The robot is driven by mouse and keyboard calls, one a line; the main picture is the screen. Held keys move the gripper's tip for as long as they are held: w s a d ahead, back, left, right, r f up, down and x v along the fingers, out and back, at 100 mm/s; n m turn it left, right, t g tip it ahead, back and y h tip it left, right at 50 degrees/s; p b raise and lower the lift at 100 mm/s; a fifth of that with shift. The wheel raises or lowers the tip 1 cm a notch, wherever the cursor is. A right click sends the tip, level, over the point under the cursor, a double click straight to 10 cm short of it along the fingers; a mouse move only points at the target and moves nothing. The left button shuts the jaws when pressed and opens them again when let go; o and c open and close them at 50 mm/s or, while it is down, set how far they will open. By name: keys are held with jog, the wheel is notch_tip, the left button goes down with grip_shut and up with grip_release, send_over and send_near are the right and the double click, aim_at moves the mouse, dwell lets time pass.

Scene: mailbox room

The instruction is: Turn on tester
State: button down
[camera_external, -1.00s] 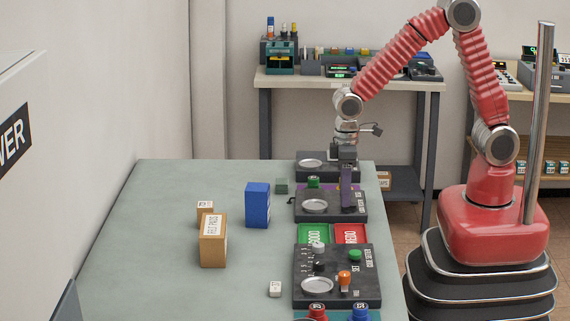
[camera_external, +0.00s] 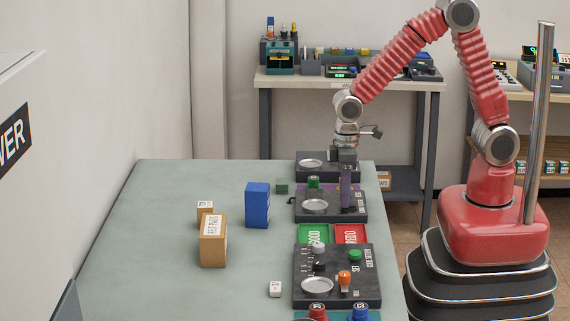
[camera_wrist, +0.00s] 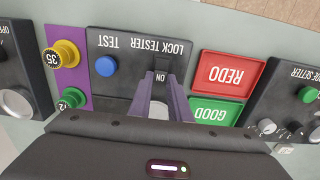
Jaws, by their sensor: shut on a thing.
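The lock tester (camera_wrist: 122,62) is a dark panel with white lettering, a blue button (camera_wrist: 106,66) by the word TEST, and an ON mark. In the external view the tester (camera_external: 331,209) lies near the table's right edge, with a round metal dish (camera_external: 314,206) on it. My gripper (camera_wrist: 167,86) points down at the tester, its purple fingers close together at the switch by the ON mark. The fingers cover most of the switch, so its position is hard to tell. In the external view my gripper (camera_external: 346,206) stands over the tester's right part.
Red REDO (camera_wrist: 229,75) and green GOOD (camera_wrist: 216,110) trays lie beside the tester. Past them is a setter panel (camera_wrist: 263,105) with knobs. A purple strip (camera_wrist: 77,86) with yellow and green knobs adjoins the other side. Boxes (camera_external: 213,241) stand left; the table's left part is mostly clear.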

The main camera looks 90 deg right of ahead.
jog(key=shift+w+f+g, duration=0.1)
jog(key=shift+w+g, duration=0.1)
jog(key=shift+g, duration=0.4)
jog(key=c, duration=1.6)
grip_release()
jog(key=shift+c, duration=0.2)
notch_tip(320, 180, up, 14)
jog(key=w, duration=0.1)
jog(key=shift+w+f, duration=0.2)
jog(key=shift+w, duration=0.05)
